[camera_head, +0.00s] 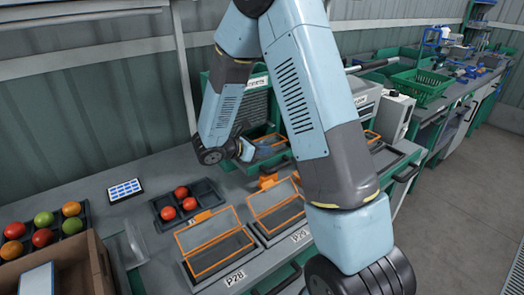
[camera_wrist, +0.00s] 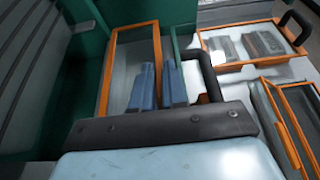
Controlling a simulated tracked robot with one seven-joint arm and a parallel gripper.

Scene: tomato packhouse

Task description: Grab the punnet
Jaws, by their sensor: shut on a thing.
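My gripper (camera_wrist: 159,84) has its two blue fingers close together on the right edge of an upright orange-framed clear panel (camera_wrist: 122,36). In the head view my gripper (camera_head: 250,150) is low at the back of the bench, partly hidden by my arm. No thing is clearly marked as the punnet. A dark compartment tray (camera_head: 207,192) with three red tomatoes (camera_head: 181,192) lies left of my gripper, apart from it. A clear plastic piece (camera_head: 134,243) stands at the bench's left front.
Orange-framed stations labelled P28 (camera_head: 236,277) and P29 (camera_head: 300,235) stand in front with raised clear lids. A black handle (camera_wrist: 210,72) rises close right of my fingers. A cardboard box (camera_head: 88,262) and a tray of several tomatoes are at the left. A green crate (camera_head: 421,84) is at the right.

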